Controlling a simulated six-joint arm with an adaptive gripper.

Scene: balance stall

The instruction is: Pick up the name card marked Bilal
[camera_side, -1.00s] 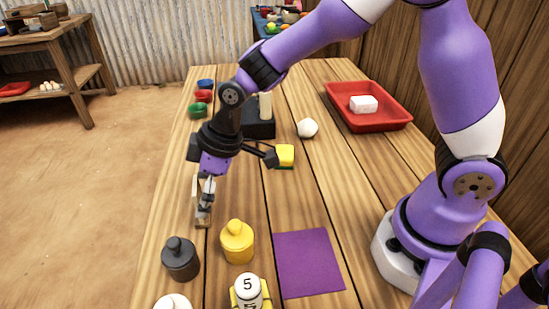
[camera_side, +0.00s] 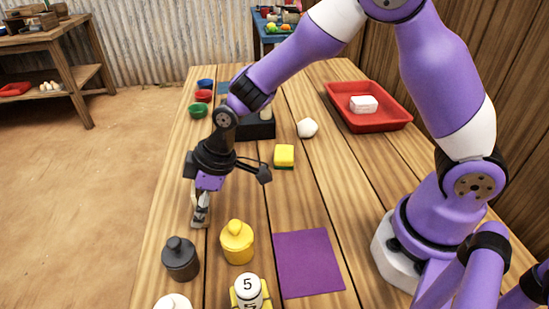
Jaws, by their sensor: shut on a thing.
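My gripper (camera_side: 202,211) points down at the left side of the wooden table, beyond the dark grey and yellow weights. The card is low, near the tabletop, and mostly hidden by the fingers. I cannot read any name on it, nor tell whether it touches the table.
Near my gripper stand a dark grey weight (camera_side: 181,259) and a yellow weight (camera_side: 237,242). A purple mat (camera_side: 308,264) lies to the right. A yellow sponge (camera_side: 284,155), white lump (camera_side: 307,128), red tray (camera_side: 392,121) and small bowls (camera_side: 198,110) are farther back.

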